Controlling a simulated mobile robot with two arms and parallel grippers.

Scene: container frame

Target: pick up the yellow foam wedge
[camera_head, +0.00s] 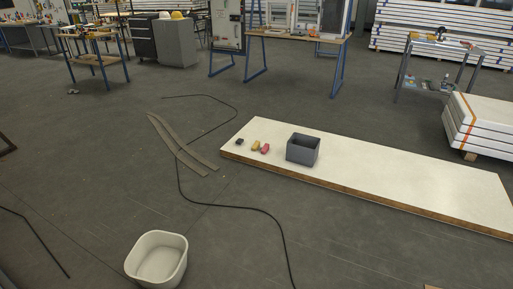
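A small yellow object (256,146), which looks like the foam wedge, lies near the left end of a long pale panel (400,180) low on the floor. A small dark block (239,142) lies to its left. A small red piece (265,149) lies close on its right; I cannot tell if they touch. A grey open box (303,150) stands on the panel further right. Neither of my grippers shows in this view.
A white tub (158,259) stands on the floor at the front. A black cable (240,206) and two flat strips (178,146) lie left of the panel. Stacked white slabs (483,125) stand at the right. Workbenches line the back.

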